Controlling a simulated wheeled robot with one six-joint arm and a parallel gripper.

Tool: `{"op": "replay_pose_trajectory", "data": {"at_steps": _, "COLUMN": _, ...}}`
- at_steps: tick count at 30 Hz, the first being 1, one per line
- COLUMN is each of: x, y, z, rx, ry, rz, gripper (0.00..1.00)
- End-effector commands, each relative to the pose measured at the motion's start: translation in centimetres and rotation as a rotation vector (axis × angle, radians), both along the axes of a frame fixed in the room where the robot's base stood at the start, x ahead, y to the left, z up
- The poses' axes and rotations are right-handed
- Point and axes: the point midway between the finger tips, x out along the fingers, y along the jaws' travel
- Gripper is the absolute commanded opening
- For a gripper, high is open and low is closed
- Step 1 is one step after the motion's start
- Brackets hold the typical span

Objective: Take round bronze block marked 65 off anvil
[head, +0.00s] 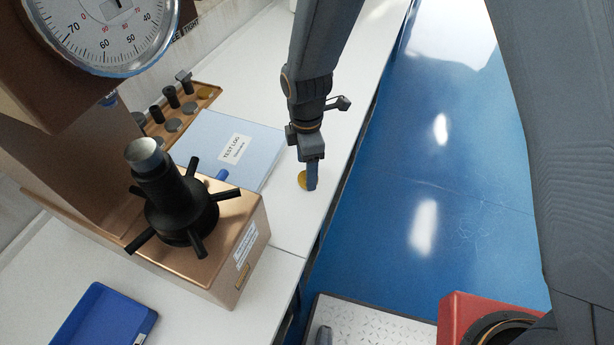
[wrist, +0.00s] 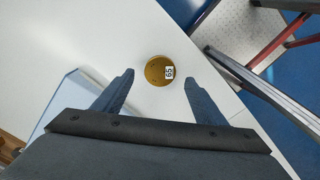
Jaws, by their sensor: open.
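The round bronze block (head: 302,180) lies flat on the white bench top, partly hidden behind my gripper (head: 311,184) in the head view. In the wrist view the block (wrist: 157,71) shows a small white label with a number that looks like 65. My gripper (wrist: 172,76) is open. Its two fingers stand on either side of the block, with the block between and slightly beyond their tips, and bare bench shows between block and fingers. The tester's anvil (head: 143,151) has a bare grey top with nothing on it.
A blue TEST LOG binder (head: 212,139) lies left of my gripper. Behind it a wooden tray (head: 207,98) holds several blocks and black fittings. The tester (head: 235,225) and a blue bin (head: 92,318) are further left. The bench edge is close on the right.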

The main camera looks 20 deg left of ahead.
Motion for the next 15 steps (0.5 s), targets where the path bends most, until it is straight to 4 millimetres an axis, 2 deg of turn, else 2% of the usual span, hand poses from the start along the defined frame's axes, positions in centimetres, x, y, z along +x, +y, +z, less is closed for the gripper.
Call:
{"op": "replay_pose_trajectory", "data": {"at_steps": 7, "x": 0.0, "y": 0.0, "z": -2.3, "rx": -0.001, "ry": 0.001, "rz": -0.001, "gripper": 0.65}}
{"op": "replay_pose_trajectory", "data": {"at_steps": 15, "x": 0.0, "y": 0.0, "z": -2.7, "rx": 0.001, "ry": -0.001, "rz": -0.001, "gripper": 0.65}}
